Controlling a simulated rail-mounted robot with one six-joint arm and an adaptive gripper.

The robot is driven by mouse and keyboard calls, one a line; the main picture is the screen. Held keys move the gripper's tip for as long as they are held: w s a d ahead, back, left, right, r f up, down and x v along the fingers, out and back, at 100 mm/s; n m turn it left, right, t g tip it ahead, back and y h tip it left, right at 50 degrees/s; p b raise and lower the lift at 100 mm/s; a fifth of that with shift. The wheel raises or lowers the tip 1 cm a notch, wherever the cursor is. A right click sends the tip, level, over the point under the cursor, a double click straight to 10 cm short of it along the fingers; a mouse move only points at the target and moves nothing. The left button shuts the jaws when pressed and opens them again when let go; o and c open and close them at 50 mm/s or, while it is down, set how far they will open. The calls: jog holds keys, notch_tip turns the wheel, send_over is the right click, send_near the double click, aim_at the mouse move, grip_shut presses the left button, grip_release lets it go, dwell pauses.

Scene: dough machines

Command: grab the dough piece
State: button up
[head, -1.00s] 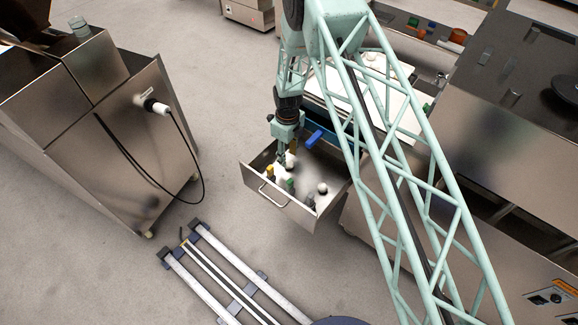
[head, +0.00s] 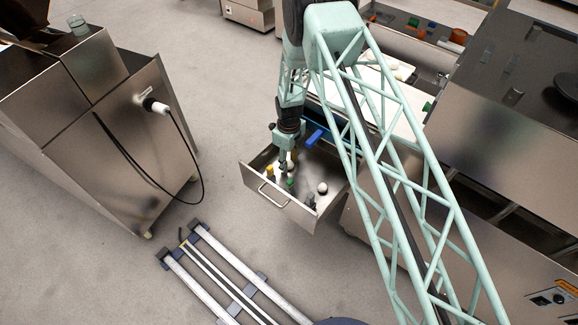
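An open metal drawer (head: 277,207) holds two small round whitish pieces that look like dough. One dough piece (head: 322,188) lies toward the drawer's right side, clear of my gripper. The other whitish piece (head: 291,166) is right beside my gripper's fingertips. My gripper (head: 284,166) points down into the drawer's back left part. The fingers are too small and partly hidden to tell whether they are open, or whether they touch the piece.
Several small bottle-like items stand in the drawer, with a yellow top (head: 270,171) and a green top (head: 291,183) among them. A steel machine (head: 130,140) with a cable stands left; open floor lies between.

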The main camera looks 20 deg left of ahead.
aim_at(289, 162)
jog(key=c, duration=0.9)
jog(key=shift+r, duration=0.1)
jog(key=shift+r+p, duration=0.8)
jog(key=shift+r, duration=4.1)
